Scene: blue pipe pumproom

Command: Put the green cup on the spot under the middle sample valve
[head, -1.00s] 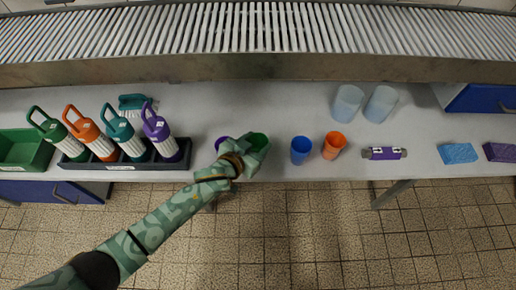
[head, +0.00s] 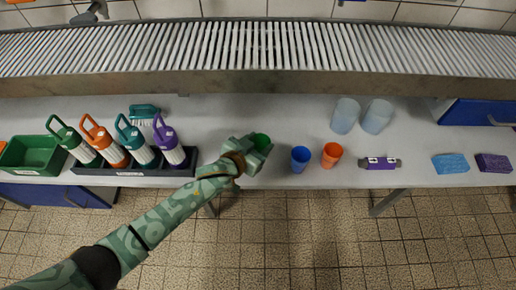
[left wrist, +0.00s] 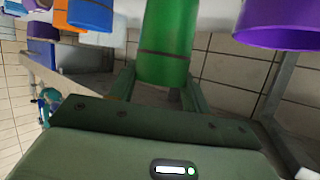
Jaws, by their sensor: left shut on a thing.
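The green cup (head: 262,141) is between the fingers of my left gripper (head: 257,151), which is shut on it, over the front of the worktop. In the left wrist view the green cup (left wrist: 168,45) fills the space between the fingers. I cannot tell whether its base touches the worktop. A metal fitting (head: 90,13), perhaps a sample valve, shows at the top left behind the slatted shelf. The middle valve's spot cannot be made out. My right gripper is not in view.
A purple cup (left wrist: 283,22) stands beside the green one. Blue (head: 299,160) and orange (head: 331,155) cups stand to the right. A bottle rack (head: 120,168) is left. Slatted metal (head: 260,48) runs along the back. The worktop (head: 240,113) behind my gripper is clear.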

